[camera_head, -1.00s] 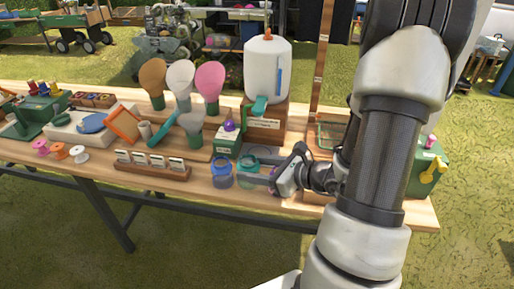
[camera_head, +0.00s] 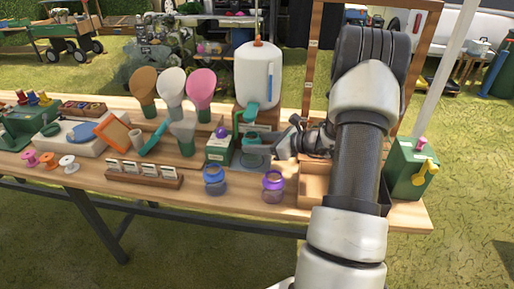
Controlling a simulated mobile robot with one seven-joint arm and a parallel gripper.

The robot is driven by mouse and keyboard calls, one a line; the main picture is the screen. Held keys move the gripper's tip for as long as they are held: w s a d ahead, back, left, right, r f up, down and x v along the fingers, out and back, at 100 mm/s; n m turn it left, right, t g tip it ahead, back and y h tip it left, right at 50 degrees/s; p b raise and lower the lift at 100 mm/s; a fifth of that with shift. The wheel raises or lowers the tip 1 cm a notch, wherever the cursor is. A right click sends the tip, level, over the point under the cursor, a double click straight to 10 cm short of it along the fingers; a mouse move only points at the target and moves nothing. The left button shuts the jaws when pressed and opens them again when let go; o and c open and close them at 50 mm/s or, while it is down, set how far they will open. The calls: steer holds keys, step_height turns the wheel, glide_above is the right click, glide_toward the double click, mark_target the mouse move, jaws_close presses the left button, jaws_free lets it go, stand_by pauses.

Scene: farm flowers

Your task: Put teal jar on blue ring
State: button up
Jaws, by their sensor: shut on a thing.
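My gripper (camera_head: 262,149) is shut on the teal jar (camera_head: 251,139), at the back of the table just below the teal tap of the white dispenser. The jar is small and partly hidden by the fingers; I cannot tell whether its base touches anything. A grey tray-like surface (camera_head: 250,160) shows below it. I cannot make out a blue ring; it may be hidden by the jar or gripper.
A blue jar (camera_head: 214,181) and a purple jar (camera_head: 273,187) stand in front. The white dispenser (camera_head: 257,75) rises behind. A green box with a purple knob (camera_head: 219,147) is close on the left. A wooden tray (camera_head: 313,190) lies to the right.

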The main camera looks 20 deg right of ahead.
steer(key=shift+f, duration=0.8)
steer(key=shift+f, duration=0.15)
steer(key=o, duration=1.2)
steer(key=shift+s+d+r, duration=0.15)
steer(key=shift+r, duration=0.1)
steer(key=p+v, duration=0.1)
steer(key=v, duration=1)
steer(key=shift+s+d, duration=0.2)
steer(key=shift+s, duration=0.05)
